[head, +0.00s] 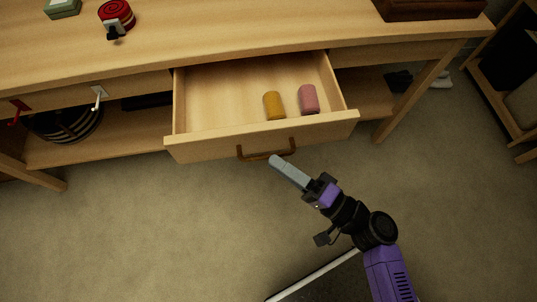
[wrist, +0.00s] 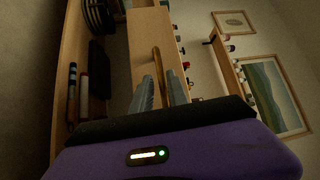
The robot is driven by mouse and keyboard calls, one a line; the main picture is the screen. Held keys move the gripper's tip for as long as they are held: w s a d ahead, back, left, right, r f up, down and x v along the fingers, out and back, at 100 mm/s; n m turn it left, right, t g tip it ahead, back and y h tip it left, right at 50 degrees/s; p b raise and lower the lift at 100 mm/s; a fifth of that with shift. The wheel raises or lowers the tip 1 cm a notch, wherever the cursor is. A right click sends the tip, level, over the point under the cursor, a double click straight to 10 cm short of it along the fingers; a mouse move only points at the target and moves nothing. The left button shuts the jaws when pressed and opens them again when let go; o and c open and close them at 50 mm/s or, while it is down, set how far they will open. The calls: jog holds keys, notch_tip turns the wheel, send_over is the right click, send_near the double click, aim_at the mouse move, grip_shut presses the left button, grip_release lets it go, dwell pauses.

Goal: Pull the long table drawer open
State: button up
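The long table drawer (head: 215,142) stands well out from under the table top, its inside in view from above. Its brown bar handle (head: 243,155) is on the front panel and also shows in the wrist view (wrist: 155,57). My gripper (head: 274,160) is at the right part of the handle. In the wrist view my gripper (wrist: 160,78) has its two grey fingers apart, with the handle bar between or just beyond their tips. A gap shows between them; exact contact with the bar cannot be told.
A mustard cylinder (head: 274,105) and a pink cylinder (head: 308,99) are inside the drawer. The wooden table (head: 230,40) carries a red round item (head: 116,14) and a green box (head: 62,8). A lower shelf (head: 120,142) runs underneath. Carpet (head: 150,220) in front is clear.

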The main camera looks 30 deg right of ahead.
jog(key=v, duration=0.3)
jog(key=shift+s+d+f, duration=0.1)
jog(key=shift+s+d, duration=0.05)
jog(key=shift+s, duration=0.2)
